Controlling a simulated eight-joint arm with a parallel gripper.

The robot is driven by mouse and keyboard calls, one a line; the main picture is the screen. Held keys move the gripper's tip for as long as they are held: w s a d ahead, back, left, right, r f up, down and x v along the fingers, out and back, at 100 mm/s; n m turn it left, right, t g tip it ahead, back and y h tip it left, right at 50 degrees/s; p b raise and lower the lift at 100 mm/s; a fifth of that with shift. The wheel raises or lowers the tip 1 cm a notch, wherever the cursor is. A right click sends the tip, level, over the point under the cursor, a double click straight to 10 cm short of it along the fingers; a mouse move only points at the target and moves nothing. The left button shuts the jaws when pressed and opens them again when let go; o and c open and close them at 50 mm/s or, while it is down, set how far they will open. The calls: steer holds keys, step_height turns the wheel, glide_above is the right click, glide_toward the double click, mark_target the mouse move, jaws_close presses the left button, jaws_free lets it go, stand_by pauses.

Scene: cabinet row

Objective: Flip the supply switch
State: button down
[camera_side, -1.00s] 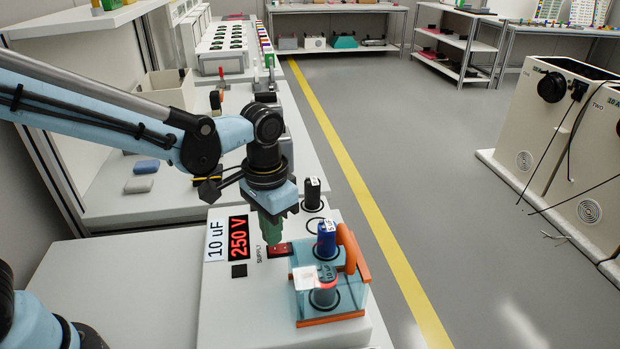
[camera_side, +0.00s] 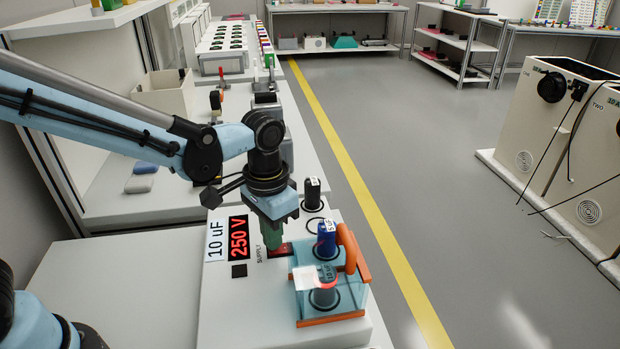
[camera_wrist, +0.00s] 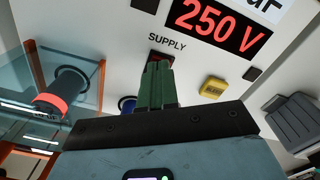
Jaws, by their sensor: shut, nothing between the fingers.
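The supply switch (camera_side: 280,250) is a red rocker in a dark frame, next to the label SUPPLY on the white panel (camera_side: 228,310). My gripper (camera_side: 273,246) is shut and empty, with its green fingers pointing down at the switch. In the side view the fingertips cover part of the switch. In the wrist view the fingertips (camera_wrist: 158,66) overlap the red switch (camera_wrist: 158,56) just below the SUPPLY label. I cannot tell whether they touch it or which way the rocker is tilted. The red display (camera_side: 238,238) reads 250 V.
A clear box with orange edges (camera_side: 332,320) and an orange handle stands right of the switch, around a capacitor with a red glowing band (camera_side: 325,285). A blue capacitor (camera_side: 326,238) and a black one (camera_side: 312,193) stand nearby. A yellow button (camera_wrist: 213,89) shows in the wrist view.

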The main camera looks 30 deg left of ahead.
steer(key=shift+f, duration=0.35)
steer(key=shift+r, duration=3.55)
steer(key=shift+a, duration=0.1)
steer(key=s+a+n+t, duration=0.1)
steer(key=s+a+t, duration=0.2)
steer(key=a, duration=0.2)
steer(key=s+a+r+n+t, duration=0.1)
steer(key=s+a+n+t, duration=0.1)
steer(key=s+a+t, duration=0.2)
steer(key=a, duration=0.2)
steer(key=shift+a, duration=0.3)
